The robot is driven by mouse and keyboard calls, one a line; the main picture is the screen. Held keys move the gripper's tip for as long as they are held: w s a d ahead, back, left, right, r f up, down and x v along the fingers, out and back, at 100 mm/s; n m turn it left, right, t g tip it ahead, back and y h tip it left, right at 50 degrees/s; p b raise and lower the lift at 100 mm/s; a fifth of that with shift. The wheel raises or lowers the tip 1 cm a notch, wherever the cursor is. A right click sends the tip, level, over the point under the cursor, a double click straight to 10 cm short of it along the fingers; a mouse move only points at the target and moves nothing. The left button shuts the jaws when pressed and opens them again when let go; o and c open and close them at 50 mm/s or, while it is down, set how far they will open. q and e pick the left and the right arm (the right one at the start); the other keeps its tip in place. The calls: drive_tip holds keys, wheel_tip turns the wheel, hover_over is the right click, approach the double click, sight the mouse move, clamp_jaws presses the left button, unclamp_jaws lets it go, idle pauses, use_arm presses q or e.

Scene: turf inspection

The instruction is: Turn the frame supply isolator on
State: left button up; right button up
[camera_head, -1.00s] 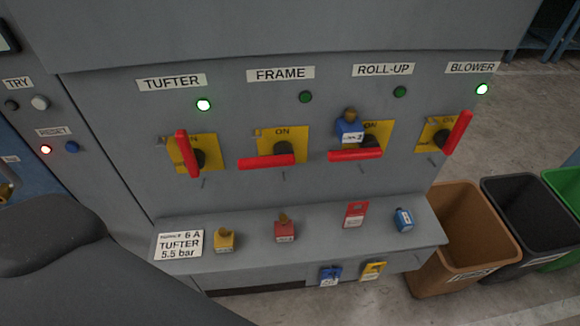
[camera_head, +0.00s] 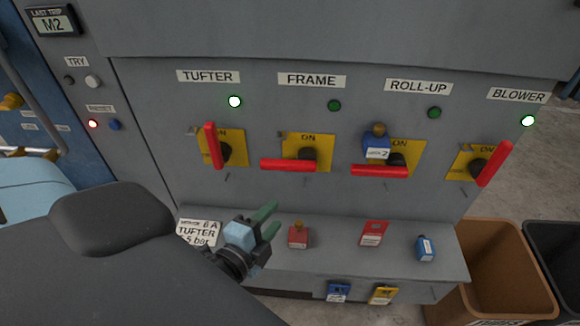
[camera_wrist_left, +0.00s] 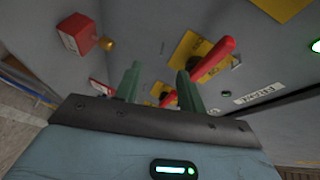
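The frame isolator is a yellow plate (camera_head: 322,140) under the FRAME label (camera_head: 312,80). Its red handle (camera_head: 285,165) lies horizontal, pointing left from a dark hub. "ON" is printed at the plate's top, and the green lamp (camera_head: 334,106) above is dark. My left gripper (camera_head: 273,219) is below and left of this handle, over the shelf and apart from the handle. Its two green fingers are apart, with nothing seen between them. My right gripper is not in view.
The tufter handle (camera_head: 212,146) and blower handle (camera_head: 495,164) are steep, with lit lamps. The roll-up handle (camera_head: 380,170) is horizontal, with a blue padlock (camera_head: 376,146) at its plate. A red padlock (camera_head: 298,236), red tag (camera_head: 373,233) and blue padlock (camera_head: 425,248) are on the shelf (camera_head: 335,255).

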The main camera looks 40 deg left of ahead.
use_arm(q)
drive_tip(key=m+t, duration=0.2)
approach(287, 169)
drive_tip(key=w, duration=0.3)
drive_tip(key=shift+y, duration=0.4)
drive_tip(key=w, duration=0.4)
drive_tip(key=w+p, duration=0.1)
drive_tip(key=w, duration=0.1)
drive_tip(key=shift+w+a, duration=0.1)
drive_tip(key=shift+a, duration=0.3)
drive_tip(key=shift+w+a, duration=0.15)
drive_tip(key=shift+w, duration=0.55)
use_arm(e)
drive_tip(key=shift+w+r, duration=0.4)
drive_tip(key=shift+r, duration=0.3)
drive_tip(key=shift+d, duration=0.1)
use_arm(q)
clamp_jaws()
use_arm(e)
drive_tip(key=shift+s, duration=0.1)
